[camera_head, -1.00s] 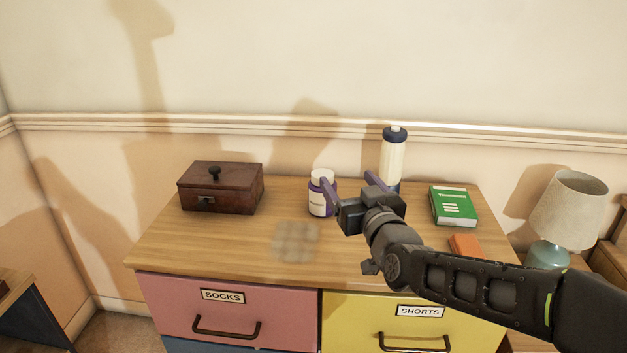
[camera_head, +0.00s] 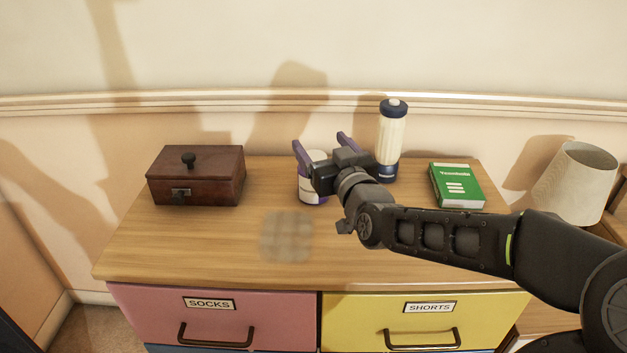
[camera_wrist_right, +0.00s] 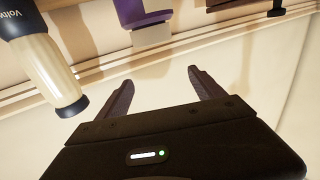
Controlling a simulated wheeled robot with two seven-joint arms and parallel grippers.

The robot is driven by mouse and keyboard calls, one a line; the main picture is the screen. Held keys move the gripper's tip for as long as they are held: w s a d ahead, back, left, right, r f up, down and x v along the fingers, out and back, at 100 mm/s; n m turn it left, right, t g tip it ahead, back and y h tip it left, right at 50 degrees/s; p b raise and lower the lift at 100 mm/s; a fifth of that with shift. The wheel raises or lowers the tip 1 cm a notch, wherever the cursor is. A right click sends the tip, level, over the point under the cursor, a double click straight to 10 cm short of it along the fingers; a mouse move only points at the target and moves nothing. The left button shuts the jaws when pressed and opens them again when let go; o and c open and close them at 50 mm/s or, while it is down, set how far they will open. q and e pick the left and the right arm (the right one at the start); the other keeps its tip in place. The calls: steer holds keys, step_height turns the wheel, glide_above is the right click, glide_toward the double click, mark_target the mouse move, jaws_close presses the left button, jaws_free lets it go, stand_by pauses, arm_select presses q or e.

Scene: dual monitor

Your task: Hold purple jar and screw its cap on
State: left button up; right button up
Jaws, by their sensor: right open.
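The purple jar (camera_head: 306,190) with a pale label stands upright on the dresser top. Its white cap (camera_head: 316,156) sits on top; whether it is screwed tight cannot be told. My right gripper (camera_head: 320,143) is open and empty. Its fingers are above and around the jar's top in the head view, and its body hides the jar's right side. My left gripper is not in view.
A tall cream bottle (camera_head: 391,140) stands just right of my gripper. A wooden box (camera_head: 205,182) is at the left and a green book (camera_head: 457,186) at the right. A lamp (camera_head: 575,180) stands at right.

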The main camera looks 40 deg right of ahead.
mark_target(310, 153)
step_height(310, 153, down, 7)
steer(key=shift+r+b, duration=0.1)
steer(key=shift+b, duration=0.75)
steer(key=shift+w+d+r, duration=0.1)
steer(key=shift+w+r, duration=0.1)
steer(key=shift+w, duration=0.2)
steer(key=shift+w+d, duration=0.15)
steer(key=shift+w, duration=0.25)
steer(key=x, duration=0.6)
steer(key=shift+s, duration=0.1)
steer(key=shift+c, duration=0.4)
jaws_close()
steer(key=shift+r, duration=0.1)
